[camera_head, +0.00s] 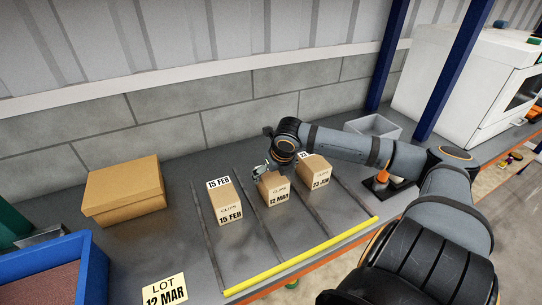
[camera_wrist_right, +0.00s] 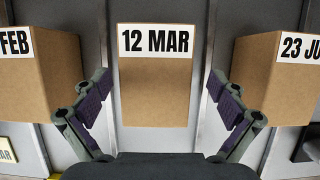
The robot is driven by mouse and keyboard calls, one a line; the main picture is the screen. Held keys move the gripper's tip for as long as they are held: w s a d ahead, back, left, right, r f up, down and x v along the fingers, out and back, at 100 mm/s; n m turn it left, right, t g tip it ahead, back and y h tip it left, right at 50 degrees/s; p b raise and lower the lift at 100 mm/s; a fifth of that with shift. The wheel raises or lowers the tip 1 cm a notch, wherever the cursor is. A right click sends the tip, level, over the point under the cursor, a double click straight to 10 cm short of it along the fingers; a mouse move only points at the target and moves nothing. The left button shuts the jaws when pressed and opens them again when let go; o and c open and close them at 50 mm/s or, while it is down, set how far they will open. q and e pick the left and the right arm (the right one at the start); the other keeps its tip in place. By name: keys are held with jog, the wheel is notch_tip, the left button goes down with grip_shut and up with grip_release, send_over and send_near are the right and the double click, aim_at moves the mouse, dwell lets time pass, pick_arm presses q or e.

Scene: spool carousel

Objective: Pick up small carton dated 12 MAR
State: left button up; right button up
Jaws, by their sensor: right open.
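The small carton dated 12 MAR (camera_head: 275,190) stands in the middle lane on the grey bench, between two similar cartons. In the right wrist view the 12 MAR carton (camera_wrist_right: 155,85) is centred, its date label facing up. My right gripper (camera_head: 262,172) is at the top of this carton in the head view. In the wrist view its fingers (camera_wrist_right: 158,112) are spread wide, one on each side of the carton, with a gap on both sides. It holds nothing. The top of the carton is partly hidden by the gripper in the head view. My left gripper is not in view.
A 15 FEB carton (camera_head: 226,205) stands to the left and a 23 JUN carton (camera_head: 315,172) close to the right. Thin dividers separate the lanes, with a yellow strip (camera_head: 305,254) in front. A large brown box (camera_head: 124,190), blue bin (camera_head: 95,270) and LOT 12 MAR card (camera_head: 164,290) lie left.

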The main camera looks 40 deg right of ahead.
jog(key=shift+f, duration=0.1)
jog(key=shift+w+a+f+b, duration=0.1)
jog(key=shift+w+f+b, duration=0.05)
jog(key=shift+f, duration=0.25)
jog(key=shift+w+a+f+b, duration=0.1)
jog(key=shift+f+b, duration=0.05)
jog(key=shift+f, duration=0.2)
jog(key=x, duration=0.3)
jog(key=shift+w+d+f, duration=0.1)
jog(key=shift+f, duration=0.05)
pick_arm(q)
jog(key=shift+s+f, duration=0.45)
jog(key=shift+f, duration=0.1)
pick_arm(e)
jog(key=shift+f, duration=0.3)
jog(key=shift+c, duration=0.4)
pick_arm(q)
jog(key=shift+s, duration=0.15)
pick_arm(e)
jog(key=c, duration=1.5)
